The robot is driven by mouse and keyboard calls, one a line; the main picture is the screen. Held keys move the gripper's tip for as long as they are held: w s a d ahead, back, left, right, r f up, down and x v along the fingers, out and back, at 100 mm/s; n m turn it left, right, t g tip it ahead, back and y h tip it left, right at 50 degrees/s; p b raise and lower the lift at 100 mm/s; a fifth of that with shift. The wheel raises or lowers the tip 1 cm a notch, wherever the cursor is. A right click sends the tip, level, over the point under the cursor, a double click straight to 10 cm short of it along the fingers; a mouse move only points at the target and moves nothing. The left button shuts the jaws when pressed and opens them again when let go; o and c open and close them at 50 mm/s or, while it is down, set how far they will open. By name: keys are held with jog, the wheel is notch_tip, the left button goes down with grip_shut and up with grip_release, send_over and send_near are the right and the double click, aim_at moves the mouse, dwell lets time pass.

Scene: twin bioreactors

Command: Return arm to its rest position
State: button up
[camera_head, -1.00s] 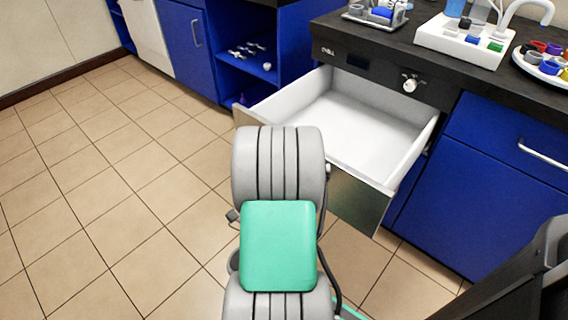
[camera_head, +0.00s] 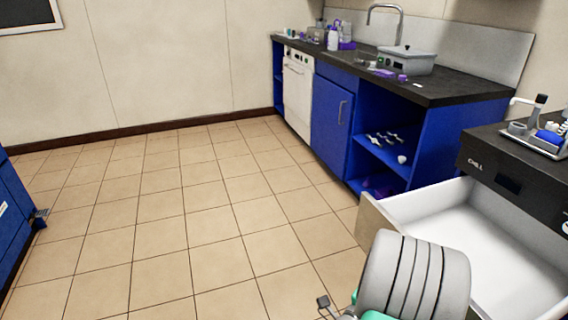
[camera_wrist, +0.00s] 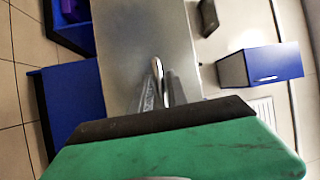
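My gripper (camera_wrist: 162,92) shows in the wrist view beyond a green and black part of my arm. Its two thin metal fingers look apart. A narrow silver bar, like a handle, shows between or beyond them in front of a grey panel (camera_wrist: 150,35); I cannot tell whether they touch it. In the head view my arm's grey, ribbed link fills the bottom right, with a bit of its green cover. My gripper is out of that view.
An open white drawer (camera_head: 432,205) juts out at the right, close by my arm. Blue cabinets (camera_head: 331,112) and a dark counter (camera_head: 460,90) with a sink line the back. A blue unit (camera_head: 12,225) stands at the far left. The tiled floor (camera_head: 190,215) between is clear.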

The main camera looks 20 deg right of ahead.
jog(key=w+a+r+n+t+y+p, duration=0.4)
jog(key=w+a+r+n+y+p, duration=0.3)
jog(key=w, duration=0.3)
jog(key=w+a+r+n+t+y+p, duration=0.45)
jog(key=w+a+r+n+y, duration=0.2)
jog(key=w+n, duration=0.25)
jog(key=w+a+r+n+g+y+p, duration=0.25)
jog(key=a+r+n+y+p, duration=0.2)
jog(key=a+n+p, duration=0.4)
jog(key=s+a+r+n+g+p, duration=0.2)
jog(key=s+a+r+g+p, duration=0.1)
jog(key=s+r+g+p, duration=0.2)
jog(key=s+a+r+n+g+p, duration=0.3)
jog(key=s+r+g+p, duration=0.2)
jog(key=s+r, duration=0.5)
jog(key=shift+s+n+g+p, duration=0.25)
jog(key=shift+n+g+p, duration=0.15)
jog(key=shift+p, duration=0.3)
